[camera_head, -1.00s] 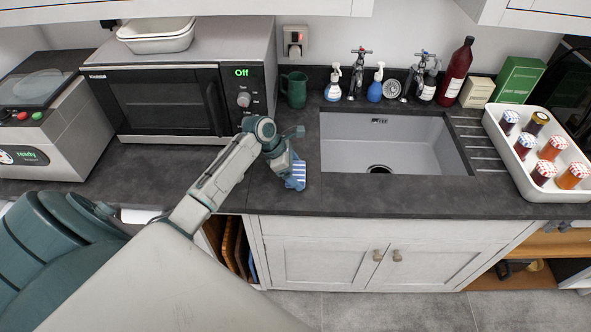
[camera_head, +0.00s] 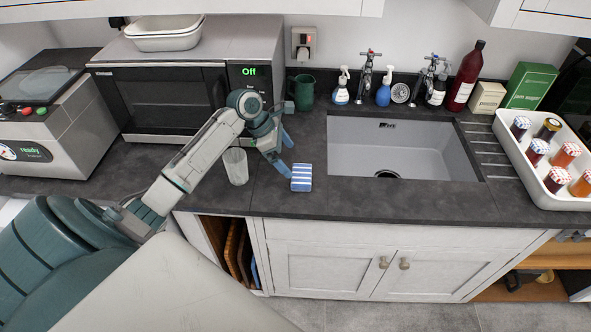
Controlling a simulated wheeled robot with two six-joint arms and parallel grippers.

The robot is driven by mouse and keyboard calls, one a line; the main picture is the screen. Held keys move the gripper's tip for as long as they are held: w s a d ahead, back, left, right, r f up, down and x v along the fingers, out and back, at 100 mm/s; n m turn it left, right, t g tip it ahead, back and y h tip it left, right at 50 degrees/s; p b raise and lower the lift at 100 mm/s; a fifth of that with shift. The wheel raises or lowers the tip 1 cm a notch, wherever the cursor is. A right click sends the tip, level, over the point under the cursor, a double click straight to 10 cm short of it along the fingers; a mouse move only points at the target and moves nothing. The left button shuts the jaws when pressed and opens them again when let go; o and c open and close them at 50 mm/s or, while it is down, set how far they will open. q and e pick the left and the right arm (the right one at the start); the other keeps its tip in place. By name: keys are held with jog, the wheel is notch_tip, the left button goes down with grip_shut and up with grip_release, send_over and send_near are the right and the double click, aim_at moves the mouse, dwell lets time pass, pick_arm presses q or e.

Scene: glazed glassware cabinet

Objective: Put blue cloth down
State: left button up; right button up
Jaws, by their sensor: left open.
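The blue and white striped cloth (camera_head: 301,178) lies folded on the dark worktop, just left of the sink. My left gripper (camera_head: 288,156) is open beside and above the cloth, at its upper left, and appears apart from it. My right gripper is not in view.
A clear glass (camera_head: 236,166) stands on the worktop under my left forearm. The sink (camera_head: 400,150) is right of the cloth, with taps and soap bottles behind. A green mug (camera_head: 301,92) stands by the microwave (camera_head: 165,100). A white tray (camera_head: 545,195) of jars is at right.

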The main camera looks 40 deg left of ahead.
pick_arm(q)
jog(key=v, duration=0.3)
jog(key=shift+r, duration=0.1)
dwell(0.5)
